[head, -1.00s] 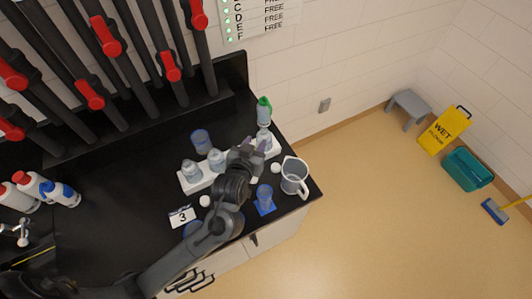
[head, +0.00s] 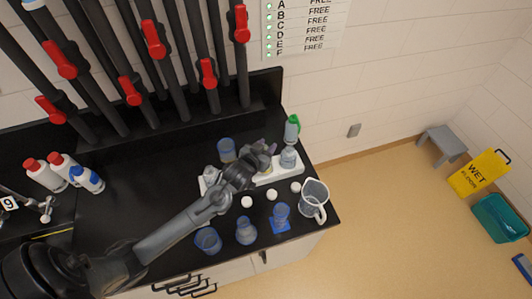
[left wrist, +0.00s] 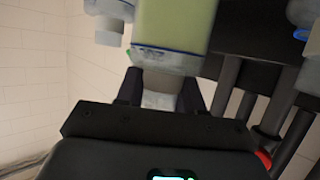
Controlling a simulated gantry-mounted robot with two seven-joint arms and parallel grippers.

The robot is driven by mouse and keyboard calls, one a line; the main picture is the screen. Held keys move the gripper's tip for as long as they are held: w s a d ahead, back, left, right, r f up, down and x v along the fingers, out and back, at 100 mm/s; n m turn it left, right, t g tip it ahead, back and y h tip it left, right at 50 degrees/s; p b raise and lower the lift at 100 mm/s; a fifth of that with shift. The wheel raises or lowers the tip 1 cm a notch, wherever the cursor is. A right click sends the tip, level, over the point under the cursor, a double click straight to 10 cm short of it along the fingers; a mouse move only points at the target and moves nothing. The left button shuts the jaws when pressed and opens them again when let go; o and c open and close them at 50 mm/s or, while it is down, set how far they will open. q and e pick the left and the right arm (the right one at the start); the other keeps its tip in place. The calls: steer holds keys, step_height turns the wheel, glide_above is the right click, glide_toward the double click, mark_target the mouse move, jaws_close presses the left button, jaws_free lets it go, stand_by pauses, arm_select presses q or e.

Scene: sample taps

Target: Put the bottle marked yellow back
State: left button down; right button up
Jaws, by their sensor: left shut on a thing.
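My left gripper (head: 264,149) is over the white rack (head: 265,180) in the head view. In the left wrist view its fingers (left wrist: 160,92) are shut on the narrow neck of a bottle (left wrist: 172,25). The held bottle has a broad yellow-green face and a pale, blue-edged band near the neck. In the head view the gripper mostly hides this bottle, and I cannot tell whether it touches the rack. A clear bottle (head: 288,158) stands at the rack's right end; another (head: 210,176) shows partly at its left end. My right gripper is not in view.
A green-topped bottle (head: 292,130) stands behind the rack. A jug (head: 313,198), a blue cup (head: 281,212) on a blue mat, an uncapped bottle (head: 246,231) and another cup (head: 208,240) line the front. White caps (head: 272,195) lie between. Red-handled pipes (head: 153,40) stand behind.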

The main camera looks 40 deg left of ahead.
arm_select(q)
steer(key=shift+f, duration=1.9)
steer(key=shift+f, duration=0.15)
steer(key=c, duration=0.7)
jaws_free()
steer(key=shift+v, duration=6.05)
